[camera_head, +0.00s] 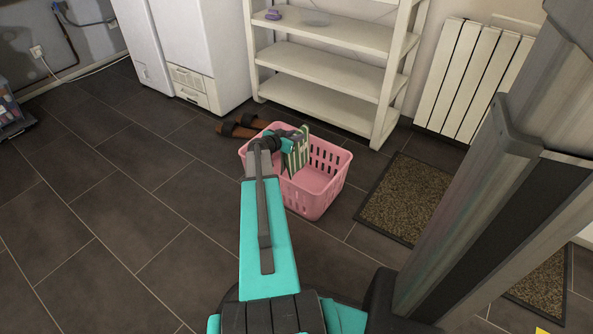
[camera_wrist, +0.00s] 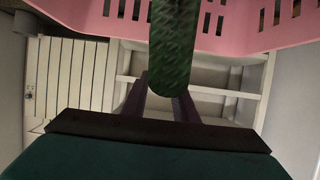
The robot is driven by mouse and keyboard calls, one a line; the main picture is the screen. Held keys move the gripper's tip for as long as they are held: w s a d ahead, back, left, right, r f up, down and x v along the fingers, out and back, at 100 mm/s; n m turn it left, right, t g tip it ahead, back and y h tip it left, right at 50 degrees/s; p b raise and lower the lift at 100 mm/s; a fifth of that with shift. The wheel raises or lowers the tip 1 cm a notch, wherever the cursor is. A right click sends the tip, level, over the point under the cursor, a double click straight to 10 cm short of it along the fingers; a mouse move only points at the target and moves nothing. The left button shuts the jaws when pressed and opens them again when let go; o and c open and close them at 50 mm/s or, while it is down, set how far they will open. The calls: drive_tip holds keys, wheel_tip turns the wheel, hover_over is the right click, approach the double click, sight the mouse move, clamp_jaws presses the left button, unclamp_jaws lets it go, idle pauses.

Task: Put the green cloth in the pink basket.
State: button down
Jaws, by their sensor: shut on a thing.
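The pink basket (camera_head: 318,198) stands on the floor in front of the white shelf. The green cloth, with green and white stripes (camera_head: 297,160), hangs from my gripper (camera_head: 300,136) over the basket's opening. Its lower part overlaps the inside of the basket in the head view; I cannot tell whether it touches the bottom. In the wrist view the cloth (camera_wrist: 174,50) is a dark green strip between the fingers of my gripper (camera_wrist: 160,85), with the pink basket (camera_wrist: 245,35) behind it. My gripper is shut on the cloth. My arm hides part of the basket's left side.
Brown shoes (camera_head: 238,129) lie on the floor behind the basket's left side. The white shelf (camera_head: 330,90) and a radiator (camera_head: 470,80) stand behind. A speckled doormat (camera_head: 405,198) lies to the right. The tiled floor at left is clear.

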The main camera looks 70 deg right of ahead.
sight(295, 153)
drive_tip(key=shift+f+b, duration=0.6)
drive_tip(key=shift+f, duration=1.5)
drive_tip(key=shift+f+b, duration=0.95)
drive_tip(key=shift+f, duration=1.55)
drive_tip(key=shift+f+b, duration=0.6)
drive_tip(key=shift+b, duration=0.65)
drive_tip(key=c, duration=1.4)
unclamp_jaws()
drive_tip(key=shift+r+p, duration=0.25)
drive_tip(key=shift+p, duration=0.25)
